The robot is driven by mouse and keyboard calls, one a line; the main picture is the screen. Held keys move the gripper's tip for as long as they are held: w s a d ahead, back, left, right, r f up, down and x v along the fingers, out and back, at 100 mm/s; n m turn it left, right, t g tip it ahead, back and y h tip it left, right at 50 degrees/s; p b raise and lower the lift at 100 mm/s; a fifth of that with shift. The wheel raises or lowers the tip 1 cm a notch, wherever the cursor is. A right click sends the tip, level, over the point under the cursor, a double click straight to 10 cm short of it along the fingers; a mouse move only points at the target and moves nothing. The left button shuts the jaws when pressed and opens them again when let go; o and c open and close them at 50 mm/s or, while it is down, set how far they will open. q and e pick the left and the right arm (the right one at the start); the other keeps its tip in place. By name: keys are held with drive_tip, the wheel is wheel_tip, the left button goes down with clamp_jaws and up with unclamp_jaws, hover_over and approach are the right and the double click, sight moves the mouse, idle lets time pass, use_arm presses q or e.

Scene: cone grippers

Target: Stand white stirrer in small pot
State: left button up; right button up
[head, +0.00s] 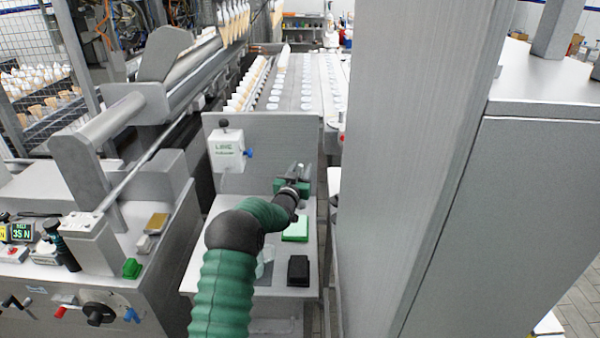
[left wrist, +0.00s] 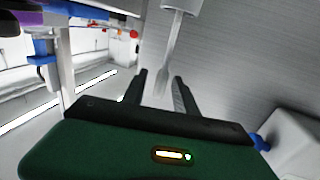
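My left gripper (head: 292,176) reaches over the small bench in front of the grey upright panel. In the left wrist view its two dark fingers (left wrist: 160,78) stand apart, with a gap between them. A pale, thin, paddle-ended piece (left wrist: 172,55), which looks like the white stirrer, hangs from a wider white part at the top. Its lower end shows between the fingers, with no clear contact; its depth is hard to judge. I cannot make out the stirrer in the head view. A small translucent vessel (head: 265,262), possibly the small pot, is partly hidden by my left arm. My right gripper is not in view.
A white dispenser marked LIME (head: 226,150) with a blue knob is on the panel. A large grey column (head: 410,170) stands close on the right; machinery fills the left.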

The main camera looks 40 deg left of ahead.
use_arm(q)
drive_tip(key=v, duration=1.2)
drive_tip(key=shift+f, duration=0.1)
